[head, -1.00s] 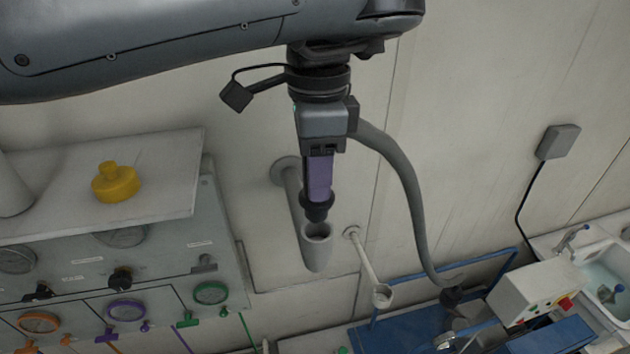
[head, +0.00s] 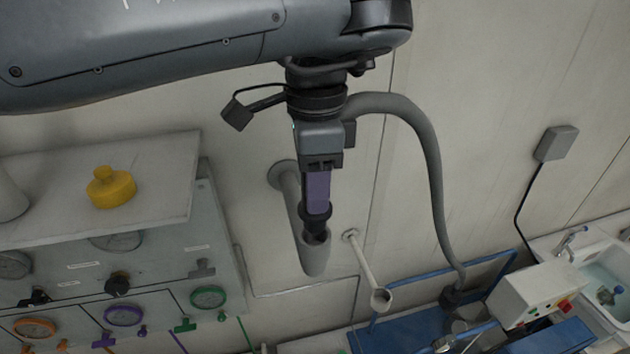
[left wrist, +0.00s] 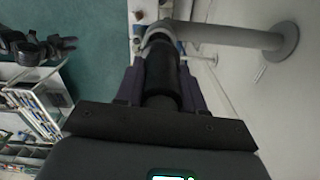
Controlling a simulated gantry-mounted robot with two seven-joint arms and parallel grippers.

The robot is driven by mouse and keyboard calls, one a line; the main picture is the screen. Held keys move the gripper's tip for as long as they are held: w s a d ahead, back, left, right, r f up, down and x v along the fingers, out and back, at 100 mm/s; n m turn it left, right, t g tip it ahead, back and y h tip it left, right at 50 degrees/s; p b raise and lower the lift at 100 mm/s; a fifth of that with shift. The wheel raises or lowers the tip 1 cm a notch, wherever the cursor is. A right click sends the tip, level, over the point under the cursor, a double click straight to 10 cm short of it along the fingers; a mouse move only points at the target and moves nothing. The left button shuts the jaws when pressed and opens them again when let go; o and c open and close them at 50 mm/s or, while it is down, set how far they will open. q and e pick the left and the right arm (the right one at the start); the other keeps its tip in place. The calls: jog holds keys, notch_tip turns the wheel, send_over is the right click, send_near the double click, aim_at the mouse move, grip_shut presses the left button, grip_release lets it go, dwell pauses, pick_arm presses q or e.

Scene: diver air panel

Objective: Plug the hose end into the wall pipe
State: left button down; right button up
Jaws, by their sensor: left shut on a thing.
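My left gripper (head: 317,205) points down and its purple fingers are shut on the hose end (head: 316,222), a black fitting with a collar and a narrower tip. The wall pipe (head: 314,262) is pale grey and comes out from a round wall flange, with its open mouth facing up. The hose end's tip is at this mouth and seems to be just within its rim; how deep is hidden. In the left wrist view the black hose end (left wrist: 161,78) lies between the fingers, in line with the pipe's ring-shaped mouth (left wrist: 158,37). My right gripper is not in view.
The grey hose (head: 432,160) arches from behind my gripper down to a blue bench (head: 410,315).

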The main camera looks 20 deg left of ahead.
pick_arm(q)
jog(key=shift+f, duration=0.15)
jog(key=shift+f+b, duration=1.9)
jog(key=shift+f, duration=0.5)
jog(key=c, duration=0.6)
grip_release()
jog(key=shift+r, duration=0.1)
notch_tip(320, 180, up, 6)
jog(key=p, duration=0.3)
jog(key=shift+r+p, duration=0.4)
jog(key=shift+r, duration=0.35)
